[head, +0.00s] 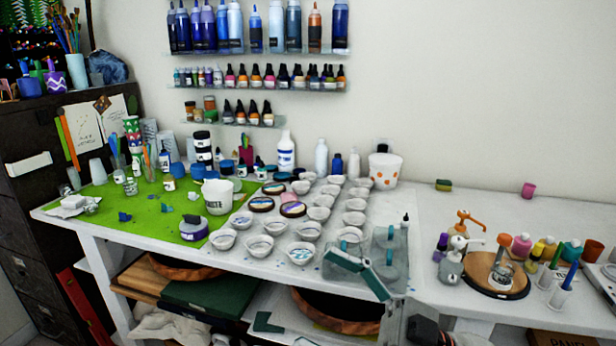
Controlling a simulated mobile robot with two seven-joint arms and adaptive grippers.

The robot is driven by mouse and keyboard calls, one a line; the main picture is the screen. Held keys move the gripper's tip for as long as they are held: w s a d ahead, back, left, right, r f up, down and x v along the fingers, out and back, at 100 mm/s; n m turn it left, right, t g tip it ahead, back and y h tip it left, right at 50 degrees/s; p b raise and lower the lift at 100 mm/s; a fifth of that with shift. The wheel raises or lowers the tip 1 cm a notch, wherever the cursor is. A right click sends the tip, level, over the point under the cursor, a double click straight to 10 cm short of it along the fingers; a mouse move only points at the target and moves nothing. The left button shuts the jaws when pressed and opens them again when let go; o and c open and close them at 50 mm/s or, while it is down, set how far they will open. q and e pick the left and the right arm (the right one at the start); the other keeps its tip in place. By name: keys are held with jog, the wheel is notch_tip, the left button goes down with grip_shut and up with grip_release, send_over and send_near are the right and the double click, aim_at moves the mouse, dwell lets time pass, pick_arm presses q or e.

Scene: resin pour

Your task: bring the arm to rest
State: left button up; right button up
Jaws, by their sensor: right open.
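My right gripper (357,270) is at the front edge of the white table, right of the small white dishes. Its grey body and teal finger parts show, with the fingers pointing left. It is open, and I see nothing between its fingers. It overlaps the front dishes (301,254) in the picture; I cannot tell whether it touches anything. Part of the table edge is hidden behind it. My left gripper is not in view.
A round wooden board (497,275) with a small jar, pump bottles and paint pots are at right.

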jog(key=w+d+f+m+t+h, duration=0.2)
jog(key=d+f+m+t+h, duration=0.25)
jog(key=f, duration=0.35)
jog(key=w+d+f+m+t+h, duration=0.2)
jog(key=d+f+m+t+h, duration=0.15)
jog(key=f+m+h, duration=0.35)
jog(key=w+d+f+m+t+h, duration=0.3)
jog(key=d+f+m+t+h, duration=0.15)
jog(key=f, duration=0.45)
jog(key=s+d+f+g+h, duration=0.2)
jog(key=s+f, duration=0.5)
jog(key=f, duration=0.4)
jog(key=s+d+f+g+h, duration=0.2)
jog(key=s+d+f+g, duration=0.1)
jog(key=s+f, duration=0.5)
notch_tip(320, 180, down, 4)
jog(key=shift+s+d+r+g, duration=0.1)
jog(key=shift+s+d+g, duration=0.1)
jog(key=shift+g, duration=0.25)
